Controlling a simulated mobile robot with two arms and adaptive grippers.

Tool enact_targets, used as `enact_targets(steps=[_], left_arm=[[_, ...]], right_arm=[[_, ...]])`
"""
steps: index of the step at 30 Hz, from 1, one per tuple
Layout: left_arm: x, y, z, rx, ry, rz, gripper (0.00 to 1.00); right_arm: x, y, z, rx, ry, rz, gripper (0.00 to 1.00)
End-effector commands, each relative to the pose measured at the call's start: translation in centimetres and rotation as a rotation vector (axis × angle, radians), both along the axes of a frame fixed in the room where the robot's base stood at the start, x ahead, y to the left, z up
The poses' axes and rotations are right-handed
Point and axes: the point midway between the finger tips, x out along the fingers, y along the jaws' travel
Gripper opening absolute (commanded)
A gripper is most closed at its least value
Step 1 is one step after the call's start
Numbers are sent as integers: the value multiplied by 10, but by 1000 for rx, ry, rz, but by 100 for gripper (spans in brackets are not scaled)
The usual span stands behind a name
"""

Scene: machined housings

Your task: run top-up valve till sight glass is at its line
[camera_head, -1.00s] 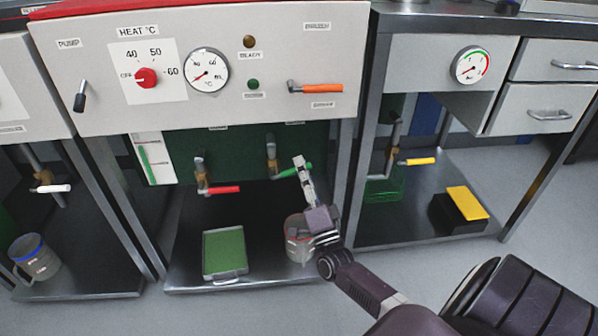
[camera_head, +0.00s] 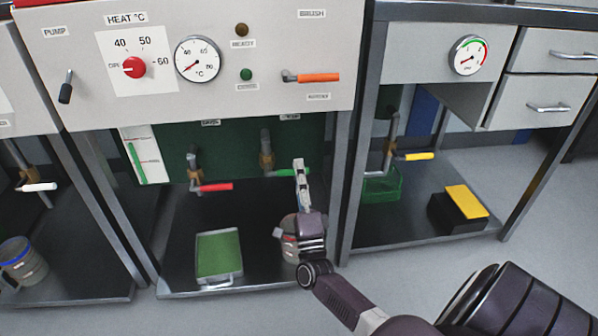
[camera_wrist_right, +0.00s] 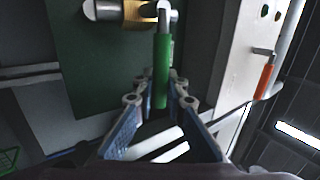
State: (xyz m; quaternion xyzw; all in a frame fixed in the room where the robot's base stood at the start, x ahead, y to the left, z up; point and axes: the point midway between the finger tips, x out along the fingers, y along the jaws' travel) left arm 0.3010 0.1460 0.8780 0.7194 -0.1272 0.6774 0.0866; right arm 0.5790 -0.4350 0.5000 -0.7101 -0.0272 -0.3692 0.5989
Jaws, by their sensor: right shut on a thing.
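The sight glass (camera_head: 138,163) is a green column on a white panel below the left part of the heat cabinet. A thin line crosses the panel near the column, but the exact level is too small to read. A valve with a green lever (camera_head: 284,172) sits at the right of the green back panel. My right gripper (camera_head: 302,166) is at that lever. In the right wrist view the green lever (camera_wrist_right: 162,70) runs down between the fingers of the gripper (camera_wrist_right: 157,82), which is shut on it. My left gripper is not in view.
Left of it is a valve with a red lever (camera_head: 216,187). A green-topped tray (camera_head: 236,279) and a pot (camera_head: 288,225), partly behind my gripper, stand on the lower shelf. An orange lever (camera_head: 318,77) is on the cabinet front. A yellow-lever valve (camera_head: 419,156) is at right.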

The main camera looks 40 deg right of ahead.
Motion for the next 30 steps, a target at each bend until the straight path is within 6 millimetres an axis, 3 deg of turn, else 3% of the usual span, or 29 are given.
enact_targets(steps=[3, 4, 9, 20, 30], left_arm=[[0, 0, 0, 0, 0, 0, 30], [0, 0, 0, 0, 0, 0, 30], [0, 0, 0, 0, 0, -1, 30], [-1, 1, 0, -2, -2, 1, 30], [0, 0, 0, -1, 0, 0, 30]], right_arm=[[-1, 0, -2, 5, 2, 0, 0], [-1, 0, -2, 5, 2, 0, 12], [0, 0, -2, 4, 2, 0, 30], [-4, 2, -5, 3, 3, 1, 30], [-52, 29, -42, 5, 7, 0, 30]])
